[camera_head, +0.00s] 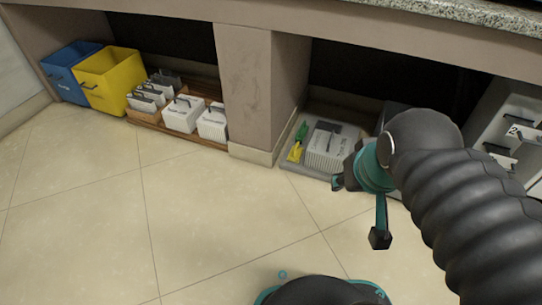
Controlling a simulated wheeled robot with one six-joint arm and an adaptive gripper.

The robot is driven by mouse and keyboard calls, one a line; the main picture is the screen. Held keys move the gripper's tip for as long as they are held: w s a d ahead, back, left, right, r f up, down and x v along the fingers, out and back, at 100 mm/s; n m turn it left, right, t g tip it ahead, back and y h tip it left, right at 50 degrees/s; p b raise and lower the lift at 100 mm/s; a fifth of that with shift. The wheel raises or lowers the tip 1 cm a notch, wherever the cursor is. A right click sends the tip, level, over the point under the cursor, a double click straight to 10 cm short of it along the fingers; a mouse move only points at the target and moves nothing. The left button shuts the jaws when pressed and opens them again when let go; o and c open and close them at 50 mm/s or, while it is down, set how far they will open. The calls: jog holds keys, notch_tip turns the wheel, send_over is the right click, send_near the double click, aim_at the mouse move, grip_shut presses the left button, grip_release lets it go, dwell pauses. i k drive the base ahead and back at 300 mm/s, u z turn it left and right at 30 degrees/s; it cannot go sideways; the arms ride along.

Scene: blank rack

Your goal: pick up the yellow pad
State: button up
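A small yellow item (295,153), which looks like the yellow pad, lies at the left end of a light grey tray (290,167) in the right-hand bay under the counter. A green part (302,132) lies against its upper end. I cannot tell whether the two are joined. My gripper (359,210) is in front of the bay, to the right of the yellow item and apart from it. Its fingers are spread and nothing shows between them. The arm hides the right part of the bay.
A white ribbed box (325,150) stands beside the yellow item on the tray. A pillar (246,85) divides the bays. The left bay holds a blue bin (62,82), a yellow bin (110,82) and several white containers (183,114). Drawers (505,125) stand at right. The tiled floor is clear.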

aim_at(295, 155)
jog(key=u, duration=1.85)
jog(key=i, duration=1.2)
jog(key=z, duration=2.1)
